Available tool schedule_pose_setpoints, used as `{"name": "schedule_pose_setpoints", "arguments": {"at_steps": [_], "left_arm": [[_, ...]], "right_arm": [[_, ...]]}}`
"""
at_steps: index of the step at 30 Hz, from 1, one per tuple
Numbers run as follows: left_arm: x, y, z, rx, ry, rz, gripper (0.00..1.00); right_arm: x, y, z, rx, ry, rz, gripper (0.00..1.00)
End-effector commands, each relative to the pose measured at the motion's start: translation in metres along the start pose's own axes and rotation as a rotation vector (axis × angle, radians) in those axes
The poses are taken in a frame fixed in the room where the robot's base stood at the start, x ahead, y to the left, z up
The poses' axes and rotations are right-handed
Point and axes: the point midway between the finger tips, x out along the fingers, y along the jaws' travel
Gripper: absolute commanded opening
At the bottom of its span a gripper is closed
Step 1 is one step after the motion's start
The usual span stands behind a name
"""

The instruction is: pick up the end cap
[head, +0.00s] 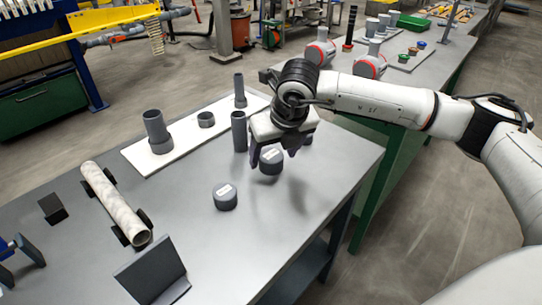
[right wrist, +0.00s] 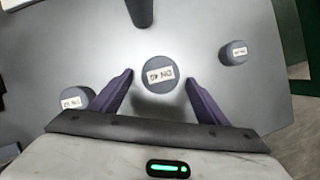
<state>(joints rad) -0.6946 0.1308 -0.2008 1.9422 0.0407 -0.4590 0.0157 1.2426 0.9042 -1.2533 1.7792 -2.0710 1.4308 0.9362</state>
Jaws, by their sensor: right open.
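Several grey parts stand on the table; three are short round end caps with white labels. One end cap (head: 271,161) is under my right gripper (head: 273,158). In the right wrist view this cap (right wrist: 159,74), labelled DN 40, lies between the two fingertips, with a gap on each side. My right gripper (right wrist: 159,80) is open and holds nothing. A second cap (head: 225,196) stands nearer the front; a third cap (head: 306,139) is partly hidden behind the gripper. The wrist view shows a cap on the left (right wrist: 76,98) and one on the right (right wrist: 236,52). My left gripper is not in view.
A white board (head: 152,160) at the back holds grey pipe fittings; a grey upright tube (head: 239,131) stands close to the gripper. A pale pipe (head: 115,203) lies on dark supports at left. A dark angled plate (head: 152,270) is in front. The table's right edge is clear.

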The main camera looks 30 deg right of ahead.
Motion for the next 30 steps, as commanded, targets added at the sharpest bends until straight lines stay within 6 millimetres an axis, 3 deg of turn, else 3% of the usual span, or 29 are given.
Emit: {"name": "schedule_pose_setpoints", "arguments": {"at_steps": [5, 12, 14, 21, 30], "left_arm": [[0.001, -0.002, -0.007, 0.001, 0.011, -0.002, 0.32], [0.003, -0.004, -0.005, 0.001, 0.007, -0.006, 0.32], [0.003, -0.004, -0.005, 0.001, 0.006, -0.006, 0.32], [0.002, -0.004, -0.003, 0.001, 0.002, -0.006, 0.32], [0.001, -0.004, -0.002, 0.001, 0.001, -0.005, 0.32]], "right_arm": [[0.020, 0.000, 0.000, 0.001, 0.001, 0.000, 0.69], [0.022, 0.000, 0.000, 0.001, -0.001, 0.000, 0.69], [0.022, 0.000, 0.000, 0.001, 0.000, 0.000, 0.62], [0.022, 0.000, 0.000, 0.001, 0.000, 0.000, 0.22], [0.016, 0.000, 0.004, 0.002, -0.004, 0.001, 0.22]]}}
